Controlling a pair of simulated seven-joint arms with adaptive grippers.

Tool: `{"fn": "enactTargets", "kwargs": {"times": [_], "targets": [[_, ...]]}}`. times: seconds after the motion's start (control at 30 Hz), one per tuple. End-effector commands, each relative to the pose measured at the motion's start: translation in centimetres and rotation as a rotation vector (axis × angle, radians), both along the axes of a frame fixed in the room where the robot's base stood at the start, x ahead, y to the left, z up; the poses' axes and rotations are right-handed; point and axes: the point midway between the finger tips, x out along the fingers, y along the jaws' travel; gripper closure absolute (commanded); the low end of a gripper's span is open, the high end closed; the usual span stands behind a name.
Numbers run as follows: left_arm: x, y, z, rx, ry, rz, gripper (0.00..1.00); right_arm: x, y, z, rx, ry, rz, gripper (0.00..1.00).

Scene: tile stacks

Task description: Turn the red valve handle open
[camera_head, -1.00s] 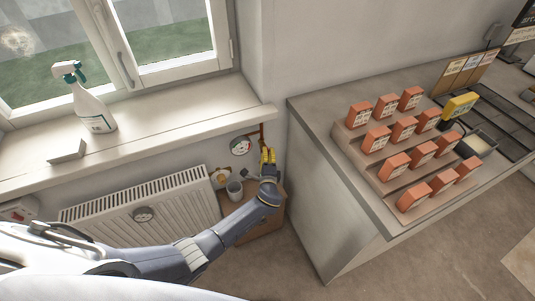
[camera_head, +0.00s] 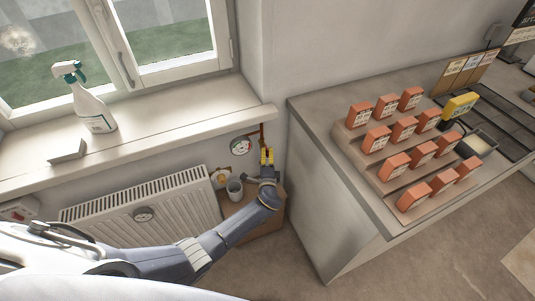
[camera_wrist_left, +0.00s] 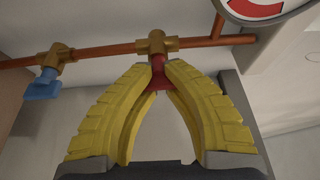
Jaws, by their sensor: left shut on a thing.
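The red valve handle (camera_wrist_left: 160,79) sits below a brass valve body (camera_wrist_left: 156,42) on a copper pipe in the left wrist view. My left gripper (camera_wrist_left: 158,74) has its yellow fingertips closed on the handle from both sides; the fingers hide part of it. In the head view my left gripper (camera_head: 267,155) is at the wall by the copper pipe, under the window sill; the handle is too small to make out clearly there. My right gripper is not in view.
A blue-handled valve (camera_wrist_left: 42,86) is on the same pipe to the left. A round gauge (camera_head: 241,146) is close beside my gripper. A spray bottle (camera_head: 92,108) stands on the sill.

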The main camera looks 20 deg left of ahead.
Motion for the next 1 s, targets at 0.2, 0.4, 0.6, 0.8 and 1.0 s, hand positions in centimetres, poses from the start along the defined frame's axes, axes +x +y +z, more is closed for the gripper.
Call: {"fn": "enactTargets", "kwargs": {"times": [0.2,0.4,0.6,0.8,1.0], "targets": [[0.0,1.0,-0.1,0.008,0.002,0.015,0.68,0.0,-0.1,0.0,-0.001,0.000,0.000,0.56],[-0.1,1.0,-0.2,0.007,0.003,0.015,0.55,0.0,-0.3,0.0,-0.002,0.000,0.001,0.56],[-0.1,0.8,-0.1,0.004,0.003,0.011,0.35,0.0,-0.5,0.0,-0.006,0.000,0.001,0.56],[-0.1,0.4,-0.1,0.002,0.002,0.007,0.35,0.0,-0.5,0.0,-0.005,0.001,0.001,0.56],[-1.5,-0.1,-0.2,0.001,0.004,0.004,0.35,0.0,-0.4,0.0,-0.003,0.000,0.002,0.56]]}}
